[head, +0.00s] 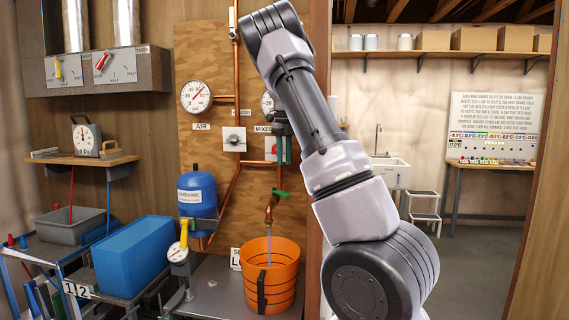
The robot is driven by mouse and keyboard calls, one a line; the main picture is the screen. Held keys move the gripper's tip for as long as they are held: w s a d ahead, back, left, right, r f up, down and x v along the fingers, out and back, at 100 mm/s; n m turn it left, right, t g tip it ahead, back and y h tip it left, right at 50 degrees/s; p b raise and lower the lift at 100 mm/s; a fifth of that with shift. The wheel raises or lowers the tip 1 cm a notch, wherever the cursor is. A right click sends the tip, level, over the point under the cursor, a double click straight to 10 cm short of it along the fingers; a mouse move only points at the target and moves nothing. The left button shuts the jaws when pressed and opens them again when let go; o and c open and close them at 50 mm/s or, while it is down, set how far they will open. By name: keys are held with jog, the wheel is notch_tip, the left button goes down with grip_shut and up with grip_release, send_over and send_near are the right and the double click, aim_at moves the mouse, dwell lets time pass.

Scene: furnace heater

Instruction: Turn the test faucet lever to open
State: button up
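The test faucet (269,208) is a copper spout on the plywood panel, above an orange bucket (257,284). Its green lever (281,193) sticks out to the right, roughly level. A thin pale-blue line, which looks like water, runs from the spout down into the bucket. My gripper (282,152) appears as a dark shape with teal parts, pointing down above the lever and seemingly apart from it. My arm partly hides it, so I cannot tell its opening or whether it holds anything.
A blue tank (197,194) and a yellow-handled valve (184,236) stand left of the bucket. The air gauge (196,96) and a switch box (234,139) are on the panel. A blue bin (134,256) sits at lower left. Open floor (480,265) shows beyond the doorway.

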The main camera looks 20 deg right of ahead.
aim_at(281, 193)
jog(key=shift+s+d+f+n, duration=0.1)
jog(key=shift+f+n, duration=0.05)
jog(key=shift+n, duration=0.55)
grip_shut()
jog(key=d+f+n+h, duration=0.5)
jog(key=f+n, duration=0.6)
jog(key=n, duration=0.6)
jog(key=shift+a+r+t+y, duration=0.2)
jog(key=shift+a+y, duration=0.1)
jog(key=shift+a, duration=0.6)
jog(key=shift+a+r+t+y, duration=0.1)
jog(key=shift+a+t+y, duration=0.15)
jog(key=shift+a, duration=0.6)
jog(key=shift+m, duration=0.3)
